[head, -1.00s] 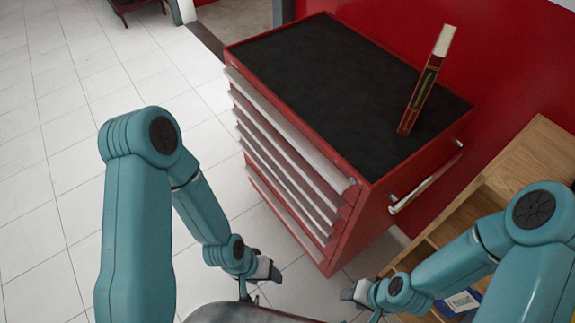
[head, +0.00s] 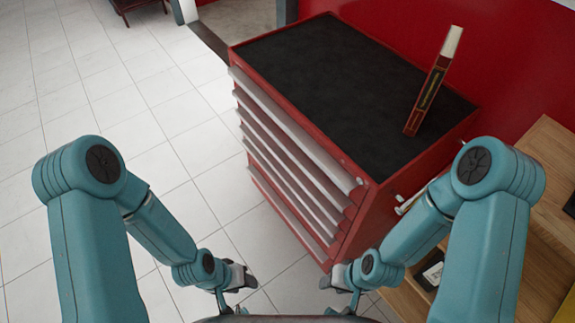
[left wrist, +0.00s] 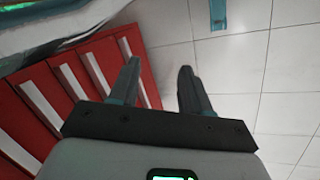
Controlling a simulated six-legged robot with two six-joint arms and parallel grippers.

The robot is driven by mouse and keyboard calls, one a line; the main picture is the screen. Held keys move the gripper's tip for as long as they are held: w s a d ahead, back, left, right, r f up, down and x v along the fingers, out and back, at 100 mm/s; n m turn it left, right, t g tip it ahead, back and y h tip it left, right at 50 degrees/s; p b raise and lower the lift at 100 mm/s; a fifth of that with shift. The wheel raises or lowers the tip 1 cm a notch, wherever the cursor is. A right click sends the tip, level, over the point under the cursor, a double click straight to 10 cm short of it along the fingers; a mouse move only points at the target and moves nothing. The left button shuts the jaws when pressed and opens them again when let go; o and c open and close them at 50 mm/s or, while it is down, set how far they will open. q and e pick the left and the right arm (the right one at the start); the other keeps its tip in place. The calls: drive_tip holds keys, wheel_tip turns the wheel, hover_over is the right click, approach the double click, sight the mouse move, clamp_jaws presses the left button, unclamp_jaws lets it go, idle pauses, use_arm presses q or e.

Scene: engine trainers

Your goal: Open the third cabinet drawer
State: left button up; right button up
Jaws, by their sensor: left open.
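The red tool cabinet (head: 357,226) stands ahead in the head view, with several stacked drawers with pale full-width pulls. The third drawer (head: 290,165) from the top looks shut, flush with the others. My left gripper (head: 240,288) is low in front of the cabinet, apart from the drawers. In the left wrist view its two fingers (left wrist: 158,68) are apart with nothing between them; red drawer fronts (left wrist: 72,72) show to the left. My right gripper (head: 333,290) is low near the cabinet's front corner; its jaws are too small to read.
A book (head: 430,95) stands tilted on the cabinet's black top (head: 340,80). A wooden shelf unit (head: 545,190) is at the right, close to my right arm. A red wall (head: 500,60) is behind. White tiled floor (head: 150,90) is open to the left.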

use_arm(q)
drive_tip(key=w+a+r+m+t+y+b, duration=0.1)
drive_tip(key=w+a+m+t+y+b, duration=0.25)
drive_tip(key=w+m+t+b, duration=0.85)
drive_tip(key=w+d+f+m+t+h+b, duration=0.2)
drive_tip(key=w+d+m+t+b, duration=0.3)
drive_tip(key=w+d+m+b, duration=0.8)
drive_tip(key=w+a+n+b, duration=0.1)
drive_tip(key=w+n, duration=0.2)
drive_tip(key=w, duration=1)
drive_tip(key=shift+w+r+b, duration=0.15)
drive_tip(key=shift+w+b, duration=0.15)
drive_tip(key=shift+w, duration=0.1)
clamp_jaws()
